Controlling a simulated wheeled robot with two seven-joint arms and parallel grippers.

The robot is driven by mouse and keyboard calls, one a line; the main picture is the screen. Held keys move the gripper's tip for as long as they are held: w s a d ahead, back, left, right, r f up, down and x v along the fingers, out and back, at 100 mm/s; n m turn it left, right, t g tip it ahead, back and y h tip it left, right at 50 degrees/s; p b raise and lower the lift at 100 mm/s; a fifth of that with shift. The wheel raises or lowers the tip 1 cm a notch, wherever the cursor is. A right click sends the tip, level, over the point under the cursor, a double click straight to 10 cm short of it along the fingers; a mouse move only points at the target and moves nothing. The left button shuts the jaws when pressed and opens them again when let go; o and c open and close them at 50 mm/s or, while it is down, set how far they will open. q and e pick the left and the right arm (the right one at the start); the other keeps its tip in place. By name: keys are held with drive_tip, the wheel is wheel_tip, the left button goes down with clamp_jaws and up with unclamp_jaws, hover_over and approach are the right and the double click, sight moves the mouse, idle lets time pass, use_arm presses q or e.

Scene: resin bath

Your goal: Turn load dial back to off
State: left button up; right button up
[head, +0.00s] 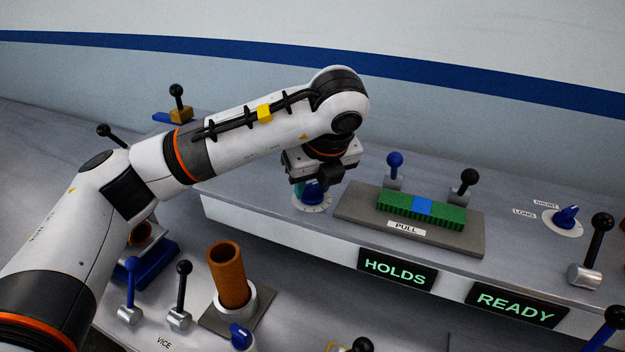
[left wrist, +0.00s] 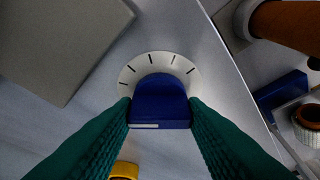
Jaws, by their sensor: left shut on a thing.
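The load dial is a blue knob (left wrist: 160,102) on a white round plate with black tick marks (left wrist: 184,66). In the head view the knob (head: 313,190) shows just under my left gripper (head: 311,186), with part of its white plate (head: 312,207) around it. In the left wrist view the teal fingers of my left gripper (left wrist: 160,112) are shut on the knob, one on each side. A short white line shows on the knob's near face. The tick labels are too small to read. My right gripper is not in view.
Right of the dial, a grey plate (head: 350,210) carries a green block with a blue middle (head: 423,207) and a PULL label. Lit signs read HOLDS (head: 398,268) and READY (head: 516,304). A brown tube (head: 228,275) and several levers stand on the lower front level.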

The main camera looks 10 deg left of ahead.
use_arm(q)
drive_tip(key=n+g+y+p, duration=0.1)
drive_tip(key=n, duration=0.3)
drive_tip(key=shift+w+r+n, duration=0.1)
drive_tip(key=shift+r+n, duration=0.05)
drive_tip(key=shift+n, duration=0.15)
drive_tip(key=shift+w+d+n+g+y+p, duration=0.15)
drive_tip(key=shift+n+g, duration=0.25)
drive_tip(key=shift+n, duration=0.55)
drive_tip(key=shift+s+a+n+g+y+p, duration=0.15)
drive_tip(key=shift+n+g+p, duration=0.2)
drive_tip(key=shift+n, duration=0.6)
drive_tip(key=shift+w+d, duration=0.1)
drive_tip(key=o, duration=1)
drive_tip(key=w+v, duration=0.1)
drive_tip(key=v, duration=1)
drive_tip(key=shift+s+d+r+b, duration=0.25)
drive_tip(key=shift+s+r+b, duration=0.05)
drive_tip(key=shift+s+r, duration=0.15)
drive_tip(key=shift+f, duration=0.1)
